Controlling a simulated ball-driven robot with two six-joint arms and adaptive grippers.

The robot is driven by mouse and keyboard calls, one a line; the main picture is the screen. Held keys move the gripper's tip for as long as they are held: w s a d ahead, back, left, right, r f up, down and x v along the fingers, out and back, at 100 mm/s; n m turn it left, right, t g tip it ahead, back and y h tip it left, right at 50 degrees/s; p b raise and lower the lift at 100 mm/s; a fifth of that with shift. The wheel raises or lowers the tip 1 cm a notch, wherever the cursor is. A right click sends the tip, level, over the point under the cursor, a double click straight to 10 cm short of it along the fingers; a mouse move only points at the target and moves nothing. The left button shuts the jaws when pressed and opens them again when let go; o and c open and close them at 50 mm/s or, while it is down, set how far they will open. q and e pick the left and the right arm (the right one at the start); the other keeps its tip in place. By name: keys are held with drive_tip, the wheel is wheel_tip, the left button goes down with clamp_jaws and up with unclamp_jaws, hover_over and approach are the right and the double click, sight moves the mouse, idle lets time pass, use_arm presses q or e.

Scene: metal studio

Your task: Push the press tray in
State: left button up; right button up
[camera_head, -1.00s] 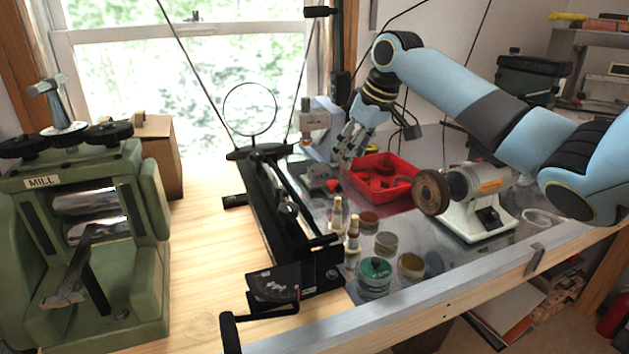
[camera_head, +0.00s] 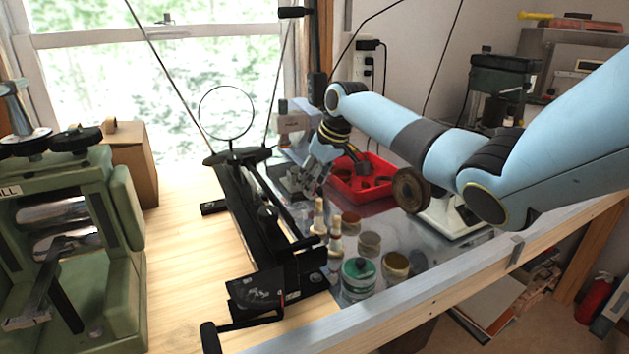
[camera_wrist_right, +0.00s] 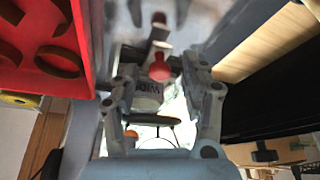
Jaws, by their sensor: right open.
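The press (camera_head: 297,117) stands at the back of the bench in the head view, a pale upright body. Its grey tray (camera_head: 285,180) sits low at its front, partly covered by my right gripper (camera_head: 311,183). In the right wrist view a red knob (camera_wrist_right: 159,72) on a short bar shows between the fingers of my right gripper (camera_wrist_right: 160,64), which are apart. I cannot tell whether they touch the knob. The press body (camera_wrist_right: 147,92) shows behind it. My left gripper is not in view.
A red bin (camera_head: 362,184) with round parts stands close beside the gripper; a grinder (camera_head: 440,205) is to its right. Small jars (camera_head: 359,275) stand in front. The green mill (camera_head: 70,230) is far left.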

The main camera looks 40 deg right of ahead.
drive_tip(key=shift+c, duration=0.2)
clamp_jaws()
idle(0.3)
